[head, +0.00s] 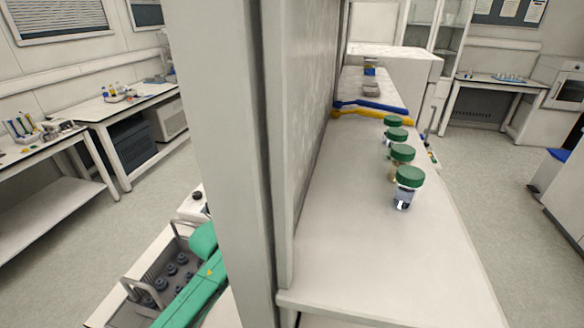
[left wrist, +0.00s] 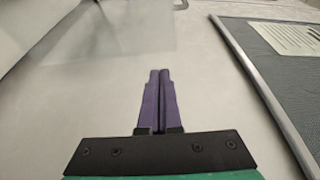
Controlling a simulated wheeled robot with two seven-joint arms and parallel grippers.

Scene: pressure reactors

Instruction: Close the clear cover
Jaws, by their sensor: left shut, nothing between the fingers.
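In the left wrist view, a see-through pane (left wrist: 135,45), which looks like the clear cover, lies across the upper left. Its far part runs out of the picture, and I cannot tell how far open it stands. My left gripper (left wrist: 160,72) has its two purple fingers pressed together, empty, over a pale surface. The fingertips are just below the pane's lower edge in the picture; I cannot tell whether they touch it. In the head view, the clear cover cannot be made out and neither gripper shows.
A dark panel with a metal rim and white label (left wrist: 285,38) lies right of my left gripper. In the head view, a grey partition (head: 235,150) blocks the middle. Several green-capped jars (head: 408,178) stand on the white bench (head: 350,230). A grey tray with black knobs (head: 135,317) is lower left.

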